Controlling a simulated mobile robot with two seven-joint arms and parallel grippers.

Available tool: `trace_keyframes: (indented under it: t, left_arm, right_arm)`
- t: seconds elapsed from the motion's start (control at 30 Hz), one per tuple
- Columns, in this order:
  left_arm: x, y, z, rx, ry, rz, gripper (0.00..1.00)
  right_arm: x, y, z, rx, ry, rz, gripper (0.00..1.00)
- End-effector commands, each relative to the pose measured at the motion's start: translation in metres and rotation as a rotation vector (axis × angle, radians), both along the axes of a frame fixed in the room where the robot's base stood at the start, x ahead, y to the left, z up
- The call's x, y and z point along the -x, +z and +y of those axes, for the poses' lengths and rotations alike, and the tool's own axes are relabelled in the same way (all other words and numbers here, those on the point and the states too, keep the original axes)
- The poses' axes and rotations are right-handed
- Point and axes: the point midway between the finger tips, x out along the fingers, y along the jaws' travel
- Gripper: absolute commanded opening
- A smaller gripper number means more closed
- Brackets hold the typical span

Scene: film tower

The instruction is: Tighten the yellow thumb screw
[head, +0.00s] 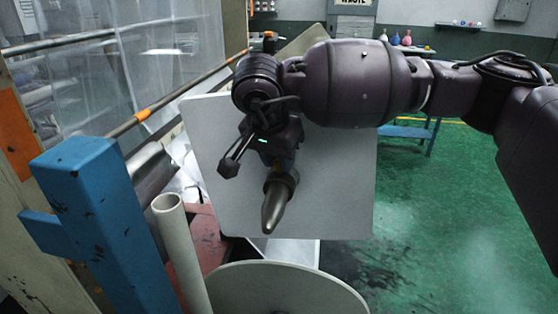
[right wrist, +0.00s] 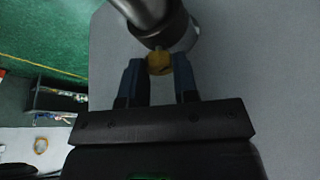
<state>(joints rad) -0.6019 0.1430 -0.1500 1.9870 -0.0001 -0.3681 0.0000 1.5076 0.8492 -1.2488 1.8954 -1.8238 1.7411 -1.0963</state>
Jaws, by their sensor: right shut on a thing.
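The yellow thumb screw (right wrist: 159,63) shows in the right wrist view, on the underside of a dark metal collar with a grey tube. My right gripper (right wrist: 160,72) has its two dark blue fingers on either side of the screw and is shut on it. In the head view my right gripper (head: 284,164) reaches down to the back of the dark metal nozzle (head: 276,205); the screw itself is hidden there. My left gripper is not in view.
A pale grey panel (head: 340,185) stands behind the nozzle. A blue post (head: 85,200) and an upright grey pipe (head: 178,245) stand at the left. A round grey disc (head: 290,290) lies below. Green floor at the right is open.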

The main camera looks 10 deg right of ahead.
Motion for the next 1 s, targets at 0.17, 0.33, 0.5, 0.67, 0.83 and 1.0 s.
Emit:
trace_keyframes:
  t: [0.17,0.33,0.5,0.67,0.83,1.0]
  left_arm:
    - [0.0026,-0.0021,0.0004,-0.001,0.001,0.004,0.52]
    - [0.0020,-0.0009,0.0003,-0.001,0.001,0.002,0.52]
    - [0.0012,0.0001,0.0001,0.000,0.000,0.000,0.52]
    - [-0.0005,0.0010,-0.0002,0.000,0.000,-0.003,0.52]
    - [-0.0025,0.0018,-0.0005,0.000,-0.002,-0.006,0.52]
    - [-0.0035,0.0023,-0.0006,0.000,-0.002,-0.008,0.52]
  right_arm:
    - [-0.0010,0.0001,0.0012,-0.001,-0.147,0.003,0.04]
    - [-0.0015,0.0004,0.0012,-0.002,-0.258,0.005,0.04]
    - [-0.0019,0.0004,0.0015,-0.001,-0.333,0.007,0.04]
    - [-0.0020,0.0004,0.0016,-0.002,-0.373,0.009,0.04]
    - [-0.0022,0.0004,0.0014,-0.003,-0.391,0.008,0.04]
    - [-0.0022,0.0004,0.0014,-0.003,-0.393,0.008,0.04]
